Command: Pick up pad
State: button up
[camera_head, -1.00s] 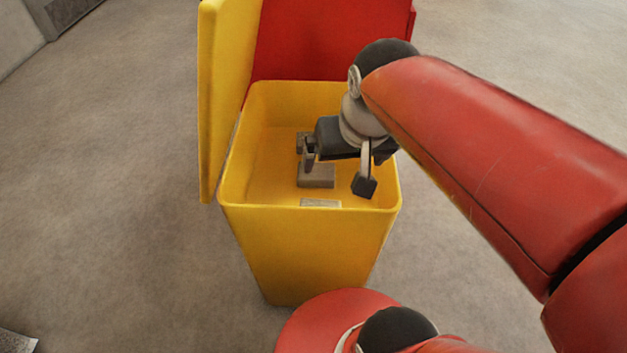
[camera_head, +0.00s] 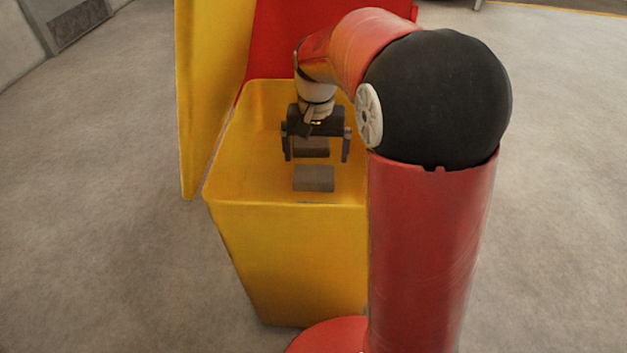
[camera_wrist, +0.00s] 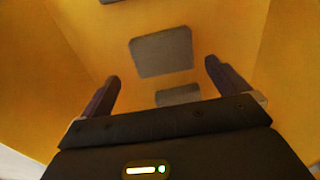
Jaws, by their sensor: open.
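Two flat grey pads lie in the yellow bin. One pad (camera_head: 313,178) is nearer the front wall. The other pad (camera_head: 311,147) is farther back, partly covered by my gripper (camera_head: 316,157). My gripper is open and empty, pointing down into the bin, with a finger to either side of the back pad in the head view. In the wrist view, a larger grey pad (camera_wrist: 161,52) shows ahead of my gripper (camera_wrist: 162,72). A smaller grey piece (camera_wrist: 178,95) shows between the fingers. I cannot tell which pad is which across views, or the height gap.
The yellow bin (camera_head: 285,262) has walls close around my gripper. Its yellow side panel (camera_head: 208,90) stands upright at the left, and a red panel (camera_head: 290,40) stands behind. A pale strip (camera_wrist: 112,1) shows at the top of the wrist view. The floor around is clear.

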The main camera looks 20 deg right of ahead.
aim_at(314, 173)
jog(key=f, duration=0.3)
jog(key=f+b, duration=0.1)
jog(key=f, duration=0.3)
jog(key=shift+a, duration=0.2)
jog(key=shift+r, duration=0.1)
jog(key=c, duration=0.8)
notch_tip(314, 173, up, 20)
jog(key=p, duration=0.3)
jog(key=shift+p, duration=0.35)
